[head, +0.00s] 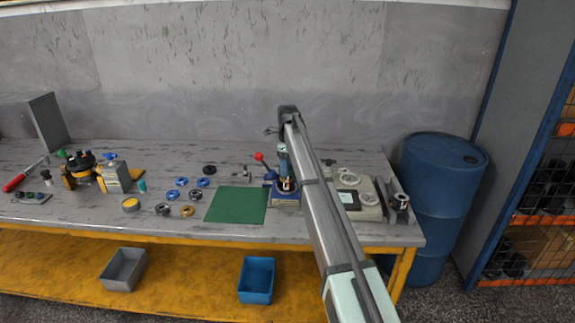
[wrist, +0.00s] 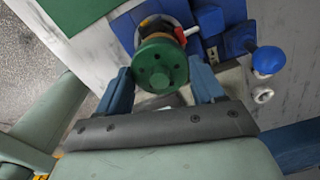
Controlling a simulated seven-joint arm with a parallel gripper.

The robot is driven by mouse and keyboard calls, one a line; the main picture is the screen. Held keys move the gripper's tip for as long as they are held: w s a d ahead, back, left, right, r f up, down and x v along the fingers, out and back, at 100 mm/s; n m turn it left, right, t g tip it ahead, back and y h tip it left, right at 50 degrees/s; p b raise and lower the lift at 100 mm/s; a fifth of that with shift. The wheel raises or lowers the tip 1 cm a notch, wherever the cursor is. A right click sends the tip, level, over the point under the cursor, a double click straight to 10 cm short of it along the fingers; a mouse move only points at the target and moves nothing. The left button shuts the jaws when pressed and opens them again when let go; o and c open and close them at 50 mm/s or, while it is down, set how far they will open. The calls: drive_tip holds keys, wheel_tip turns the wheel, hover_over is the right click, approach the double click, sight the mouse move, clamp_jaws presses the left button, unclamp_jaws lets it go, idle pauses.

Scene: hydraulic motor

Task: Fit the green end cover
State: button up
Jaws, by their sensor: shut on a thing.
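The green end cover (wrist: 160,68) is a round disc with several small holes, seen face-on in the wrist view. My gripper (wrist: 160,80) has its two blue fingers on either side of the cover and is shut on it. Behind the cover, part of the motor (wrist: 158,25) shows with orange, dark and white bits, in a blue fixture (wrist: 228,15). I cannot tell whether cover and motor touch. In the head view the motor (head: 288,186) stands in the blue fixture (head: 284,198), and my arm hides much of the gripper.
Several rings (head: 181,181) lie further left. A grey block with round parts (head: 358,195) is close on the right.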

drive_tip(key=o, duration=1.3)
drive_tip(key=shift+o, duration=0.5)
drive_tip(key=shift+r, duration=0.15)
drive_tip(key=shift+r, duration=2.55)
